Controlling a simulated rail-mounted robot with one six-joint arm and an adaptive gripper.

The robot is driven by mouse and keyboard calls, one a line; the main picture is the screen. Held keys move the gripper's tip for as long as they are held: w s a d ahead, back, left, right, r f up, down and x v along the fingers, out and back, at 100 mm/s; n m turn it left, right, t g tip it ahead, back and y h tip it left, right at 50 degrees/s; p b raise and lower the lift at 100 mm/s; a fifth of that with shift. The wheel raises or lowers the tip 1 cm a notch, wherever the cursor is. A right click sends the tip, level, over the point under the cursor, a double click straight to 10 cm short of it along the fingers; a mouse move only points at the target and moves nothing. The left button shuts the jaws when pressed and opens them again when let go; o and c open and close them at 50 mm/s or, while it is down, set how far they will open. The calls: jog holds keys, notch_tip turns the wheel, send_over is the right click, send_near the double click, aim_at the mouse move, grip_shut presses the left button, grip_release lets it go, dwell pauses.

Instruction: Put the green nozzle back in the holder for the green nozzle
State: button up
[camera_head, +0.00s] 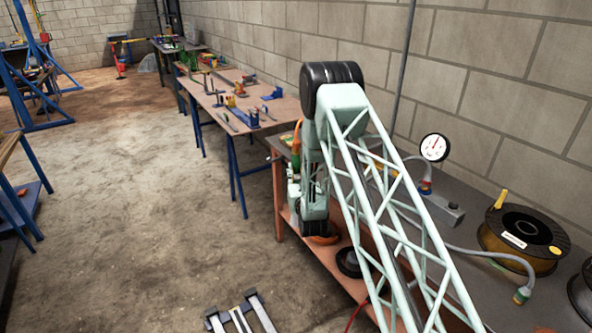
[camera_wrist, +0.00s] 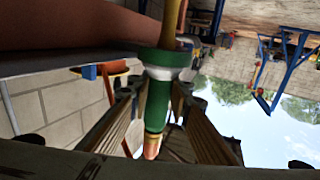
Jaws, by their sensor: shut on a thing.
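The green nozzle (camera_wrist: 155,105) is in the middle of the wrist view, with a pale collar, a copper-coloured tip and a yellowish stem or hose at its other end. My gripper (camera_wrist: 156,108) is shut on it, with one finger on each side of its green body. In the head view, a slim green and orange piece (camera_head: 296,155) shows just left of my arm at the bench's edge; I cannot tell whether it is the held nozzle. My gripper's fingers are not clear there. I cannot make out the holder for the green nozzle in either view.
A dark-topped bench (camera_head: 470,270) runs along the block wall, partly behind my arm. On it are a pressure gauge (camera_head: 434,147), a yellow spool (camera_head: 523,235) and a grey hose with a green-brass end (camera_head: 522,295). Another table (camera_head: 240,100) with tools stands beyond.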

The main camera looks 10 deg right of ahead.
jog(key=o, duration=1)
jog(key=shift+s+a, duration=0.15)
jog(key=shift+s, duration=5.85)
